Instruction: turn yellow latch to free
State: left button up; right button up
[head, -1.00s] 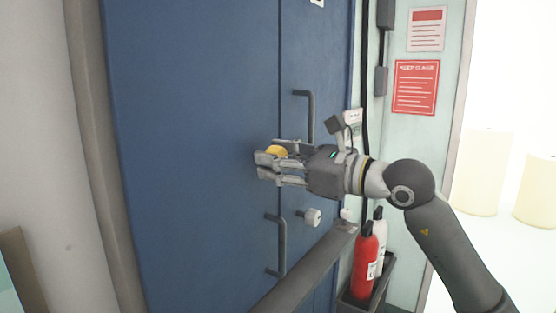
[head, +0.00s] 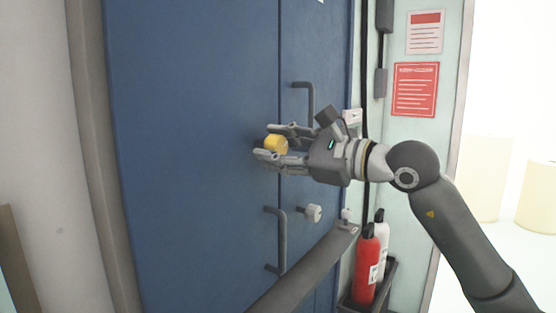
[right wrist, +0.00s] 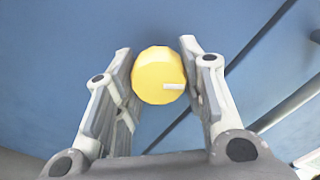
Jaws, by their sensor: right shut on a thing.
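The yellow latch (head: 276,144) is a round knob on the blue double door, near the seam between its panels. In the right wrist view the latch (right wrist: 159,75) sits between my fingers, with a short white mark on its face pointing right. My right gripper (head: 267,143) reaches in from the right and is shut on the latch, one finger on each side. In the right wrist view the right gripper (right wrist: 159,72) frames the latch, and its near face is unobstructed. My left gripper is not in view.
A grey bar (head: 305,272) crosses low in front. Red (head: 366,265) and white extinguishers stand at lower right.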

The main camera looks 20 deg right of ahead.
jog(key=n+b, duration=0.1)
jog(key=n, duration=0.2)
jog(key=shift+f+n+b, duration=0.1)
jog(key=shift+n+b, duration=0.2)
jog(key=shift+b, duration=0.1)
jog(key=n+b, duration=0.1)
jog(key=n, duration=0.1)
jog(key=shift+n, duration=0.4)
jog(key=n, duration=0.3)
jog(key=shift+r+b, duration=0.2)
jog(key=shift+b, duration=0.15)
jog(key=shift+n, duration=1.5)
jog(key=o, duration=1)
jog(key=shift+r, duration=0.1)
